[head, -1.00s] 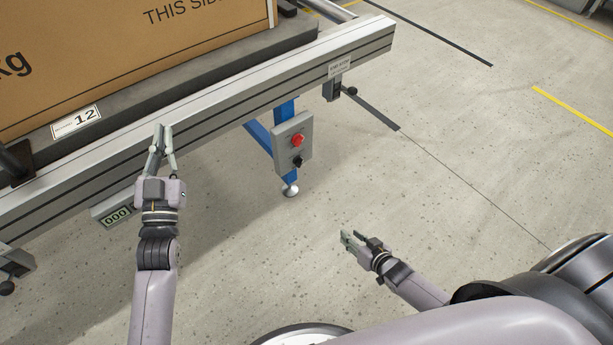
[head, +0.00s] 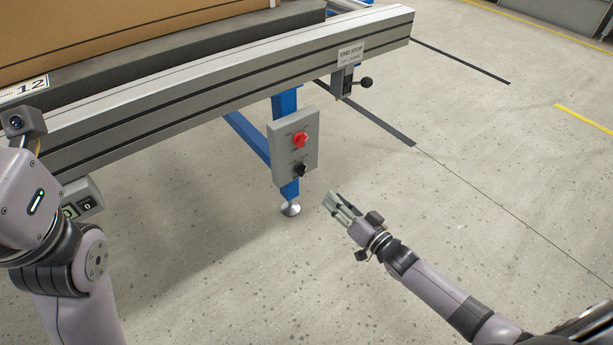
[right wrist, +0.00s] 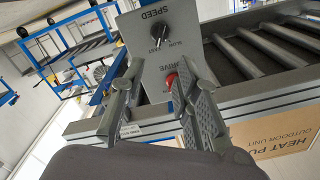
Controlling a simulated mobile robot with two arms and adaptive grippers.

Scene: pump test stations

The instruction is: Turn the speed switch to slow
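The speed switch is a black rotary knob (head: 300,170) low on a grey control box (head: 312,146) on the conveyor's blue leg. The right wrist view shows the knob (right wrist: 159,32) under the word SPEED, with SLOW and FAST marks beside it. Its exact pointing is too small to tell. A red drive control (head: 300,139) sits on the same box. My right gripper (head: 331,202) is below and right of the box, apart from it. In the right wrist view its fingers (right wrist: 161,68) are spread and empty, facing the box. My left gripper's fingers are not visible.
The conveyor rail (head: 220,85) runs above the box and carries a large carton (head: 120,35). An end stop with a black handle (head: 366,82) hangs at the rail's right. A counter (head: 84,198) is under the rail at left. Floor right of the box is clear.

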